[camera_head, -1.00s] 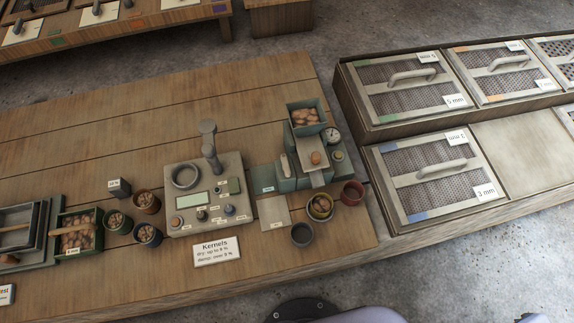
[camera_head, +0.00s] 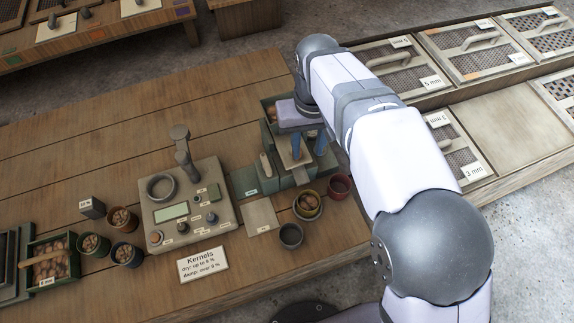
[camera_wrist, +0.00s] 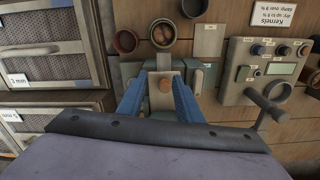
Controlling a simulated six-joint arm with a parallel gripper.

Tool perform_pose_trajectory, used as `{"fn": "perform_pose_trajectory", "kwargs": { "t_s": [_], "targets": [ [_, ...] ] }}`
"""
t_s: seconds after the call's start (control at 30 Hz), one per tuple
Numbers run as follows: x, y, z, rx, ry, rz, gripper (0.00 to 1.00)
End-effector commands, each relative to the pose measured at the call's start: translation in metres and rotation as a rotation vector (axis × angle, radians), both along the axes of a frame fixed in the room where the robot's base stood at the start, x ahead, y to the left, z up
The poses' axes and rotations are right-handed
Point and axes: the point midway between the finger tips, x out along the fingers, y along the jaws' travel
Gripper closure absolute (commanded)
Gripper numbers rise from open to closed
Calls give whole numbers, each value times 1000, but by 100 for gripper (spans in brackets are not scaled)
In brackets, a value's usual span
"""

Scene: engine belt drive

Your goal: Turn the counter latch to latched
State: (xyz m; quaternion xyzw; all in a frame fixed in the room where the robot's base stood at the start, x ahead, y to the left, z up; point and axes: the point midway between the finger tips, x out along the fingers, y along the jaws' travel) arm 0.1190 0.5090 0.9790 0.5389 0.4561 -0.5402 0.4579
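The green counter machine (camera_head: 287,178) stands at the right of the wooden bench, partly hidden under my arm. A pale upright plate with a round brown knob (camera_wrist: 165,85) is on it; the knob also shows in the head view (camera_head: 297,152). A pale lever (camera_head: 265,164) is at its left side. No label reads clearly enough to tell which part is the latch. My gripper (camera_wrist: 160,92) points down over the machine, its two blue fingers apart on either side of the plate and knob. It looks open; contact with the plate cannot be told.
Red (camera_head: 340,185), yellow-rimmed (camera_head: 307,205) and dark (camera_head: 290,236) cups stand in front of the machine. A grey meter (camera_head: 185,207) with a post is to its left. Sieve trays (camera_head: 455,150) lie at the right, partly behind my arm. The bench's back left is clear.

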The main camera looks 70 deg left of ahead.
Motion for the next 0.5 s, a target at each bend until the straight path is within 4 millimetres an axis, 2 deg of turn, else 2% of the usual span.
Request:
{"fn": "perform_pose_trajectory", "kwargs": {
  "t_s": [0.03,0.1,0.2,0.3,0.5],
  "targets": [
    [-25,9,-5,1,0,49,68],
    [-50,17,-7,1,0,96,68],
    [-75,23,-9,1,0,141,68],
    [-87,25,-10,0,0,162,68],
    [-89,26,-12,1,0,166,68]
  ]
}}
